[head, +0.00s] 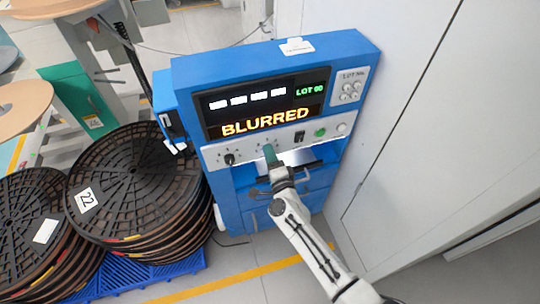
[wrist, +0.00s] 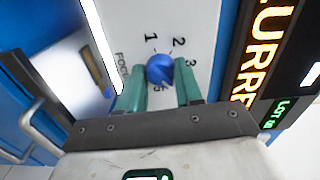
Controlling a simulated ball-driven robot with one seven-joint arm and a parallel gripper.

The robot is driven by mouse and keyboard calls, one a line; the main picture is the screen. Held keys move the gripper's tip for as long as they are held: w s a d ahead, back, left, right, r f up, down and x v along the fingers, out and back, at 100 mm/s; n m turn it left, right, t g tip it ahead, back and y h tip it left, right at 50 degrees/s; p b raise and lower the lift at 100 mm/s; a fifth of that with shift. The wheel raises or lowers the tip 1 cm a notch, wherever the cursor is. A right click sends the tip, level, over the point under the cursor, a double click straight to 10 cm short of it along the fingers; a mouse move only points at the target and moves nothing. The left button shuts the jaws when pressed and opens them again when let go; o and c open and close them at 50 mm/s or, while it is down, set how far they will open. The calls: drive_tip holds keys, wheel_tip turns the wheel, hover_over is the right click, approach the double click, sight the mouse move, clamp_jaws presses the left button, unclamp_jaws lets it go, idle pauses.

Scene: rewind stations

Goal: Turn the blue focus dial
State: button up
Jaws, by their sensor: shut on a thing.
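The blue focus dial (wrist: 160,71) is on the pale panel of the blue machine (head: 275,60), with the numbers 1, 2, 3 and 5 showing around it. The word FOCUS beside it is partly covered. My gripper (wrist: 159,66) has its two teal fingers on either side of the dial and is shut on it. In the head view my gripper (head: 270,154) reaches the panel and hides the dial.
A black knob (head: 229,159) is left of my gripper. A black switch (head: 299,137), a green button (head: 320,132) and a pale button (head: 341,127) are to its right. Stacked black reels (head: 130,180) stand at left on a blue pallet (head: 150,276). A grey wall is at right.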

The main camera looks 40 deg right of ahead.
drive_tip(key=o, duration=1)
drive_tip(key=shift+o, duration=0.2)
drive_tip(key=v, duration=1)
drive_tip(key=shift+s+a, duration=0.15)
drive_tip(key=shift+s, duration=0.25)
